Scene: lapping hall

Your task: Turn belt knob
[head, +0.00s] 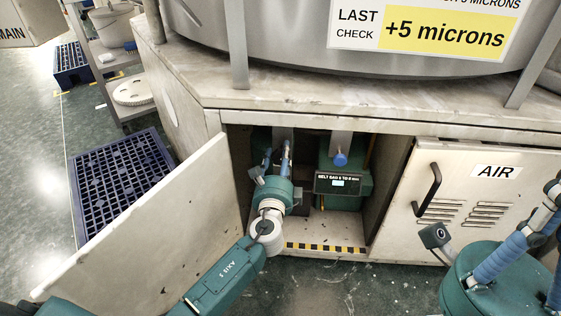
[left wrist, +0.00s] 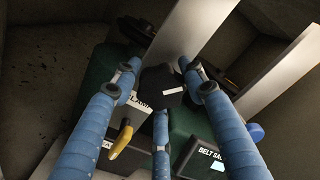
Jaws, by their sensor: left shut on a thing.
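The black belt knob (left wrist: 165,88) with a white pointer mark shows in the left wrist view, on a dark green housing inside the open cabinet. My left gripper (left wrist: 160,78) is shut on it, with blue padded fingers on either side and a third below. In the head view my left gripper (head: 279,152) reaches into the cabinet and hides the knob. My right gripper (head: 541,205) is at the right edge, outside the cabinet and apart from the knob. It is partly cut off, so its opening cannot be judged.
The cabinet door (head: 150,225) stands open at left. A green unit with a small display (head: 338,184) and a blue knob (head: 341,158) sits right of my left gripper. A yellow lever (left wrist: 122,138) is close to the fingers. The closed AIR door (head: 470,200) is at right.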

